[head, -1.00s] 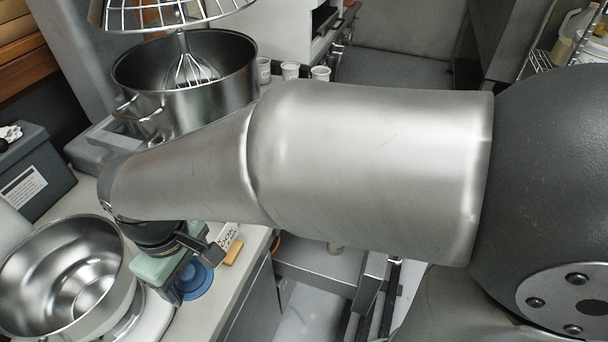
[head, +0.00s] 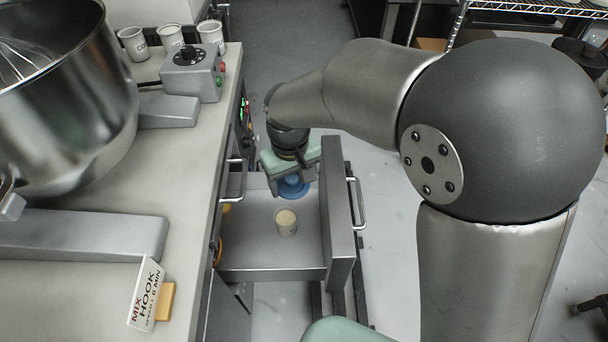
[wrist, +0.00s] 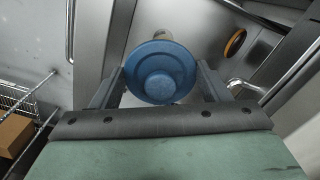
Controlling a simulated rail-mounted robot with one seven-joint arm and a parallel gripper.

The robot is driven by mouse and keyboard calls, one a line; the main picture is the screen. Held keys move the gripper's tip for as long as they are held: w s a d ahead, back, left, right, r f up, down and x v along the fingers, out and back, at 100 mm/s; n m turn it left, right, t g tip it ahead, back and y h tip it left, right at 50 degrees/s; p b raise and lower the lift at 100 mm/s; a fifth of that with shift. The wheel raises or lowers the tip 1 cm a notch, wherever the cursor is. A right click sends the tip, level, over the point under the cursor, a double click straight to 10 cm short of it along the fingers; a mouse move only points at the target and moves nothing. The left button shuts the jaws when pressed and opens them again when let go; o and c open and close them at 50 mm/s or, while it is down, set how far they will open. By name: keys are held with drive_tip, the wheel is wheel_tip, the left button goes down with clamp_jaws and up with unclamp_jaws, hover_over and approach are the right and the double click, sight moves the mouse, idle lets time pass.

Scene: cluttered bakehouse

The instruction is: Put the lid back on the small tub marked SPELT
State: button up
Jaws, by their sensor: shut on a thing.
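My gripper (head: 290,180) is shut on a round blue lid (head: 293,188). In the wrist view the lid (wrist: 160,72) sits between the two fingers, its stepped face toward the camera. The small tub (head: 286,224) stands upright and uncovered in the open drawer (head: 265,262), with pale cream contents at its top. The lid is above and slightly behind the tub in the head view, apart from it. In the wrist view the tub (wrist: 163,35) is mostly hidden behind the lid. I cannot read a marking on the tub.
The drawer's front panel (head: 341,225) stands close right of the tub, with the counter (head: 185,185) on the left. On the counter are a MIX HOOK sign (head: 146,293), a yellow block (head: 167,302), a control box (head: 191,72) and a large steel bowl (head: 75,110).

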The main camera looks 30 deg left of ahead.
drive_tip(key=shift+m, duration=0.4)
drive_tip(key=shift+w+a+f+b, duration=0.75)
drive_tip(key=shift+f+b, duration=0.75)
drive_tip(key=shift+f, duration=2.2)
drive_tip(key=shift+w+a+f+b, duration=0.5)
drive_tip(key=shift+a+f+b, duration=0.7)
drive_tip(key=shift+f, duration=2.55)
drive_tip(key=shift+w+a+f+b, duration=0.6)
drive_tip(key=shift+f+b, duration=1.15)
drive_tip(key=shift+f, duration=1.95)
drive_tip(key=shift+d+f, duration=0.15)
drive_tip(key=o, duration=1.1)
wheel_tip(320, 180, up, 7)
drive_tip(key=p, duration=0.4)
drive_tip(key=shift+s, duration=0.1)
